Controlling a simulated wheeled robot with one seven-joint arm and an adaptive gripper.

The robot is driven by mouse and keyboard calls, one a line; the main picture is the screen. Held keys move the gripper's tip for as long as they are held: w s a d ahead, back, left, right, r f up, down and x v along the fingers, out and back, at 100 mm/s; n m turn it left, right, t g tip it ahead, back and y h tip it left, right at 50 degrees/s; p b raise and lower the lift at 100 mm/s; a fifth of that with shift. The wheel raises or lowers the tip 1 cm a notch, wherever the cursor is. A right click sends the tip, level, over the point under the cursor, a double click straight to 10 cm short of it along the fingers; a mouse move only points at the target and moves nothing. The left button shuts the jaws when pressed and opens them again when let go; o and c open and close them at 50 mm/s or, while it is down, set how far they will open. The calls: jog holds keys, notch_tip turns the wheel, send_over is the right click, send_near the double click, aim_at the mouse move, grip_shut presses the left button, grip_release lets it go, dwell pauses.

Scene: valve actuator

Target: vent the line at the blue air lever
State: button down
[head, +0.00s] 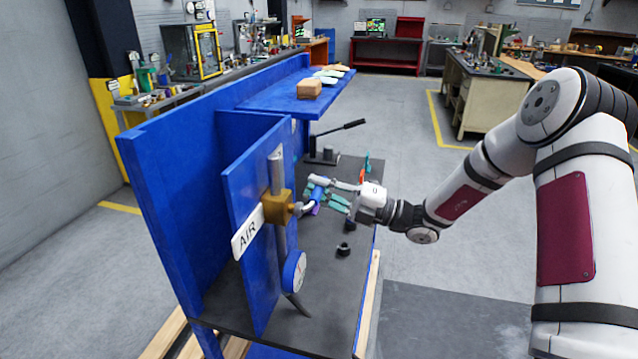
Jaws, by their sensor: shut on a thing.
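The blue air lever (318,195) sticks out to the right from a brass valve body (277,206) on a grey vertical pipe. The valve is mounted on a blue upright panel (240,180). A white sign reading AIR (248,232) is fixed beside the valve. My gripper (324,194) reaches in from the right, with its fingers around the blue lever and shut on it. The fingers hide part of the lever.
A round gauge (293,272) hangs below the valve. A black-handled lever (340,129) stands behind my gripper on the dark bench top (322,262). A small black fitting (343,249) sits on the bench. A blue shelf (285,97) holds a brown block (309,88).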

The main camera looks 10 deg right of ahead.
jog(key=shift+f+m+t, duration=0.3)
jog(key=shift+m, duration=0.2)
jog(key=c, duration=1.5)
grip_release()
jog(key=v, duration=1.2)
jog(key=shift+d+r, duration=0.1)
jog(key=shift+r, duration=0.05)
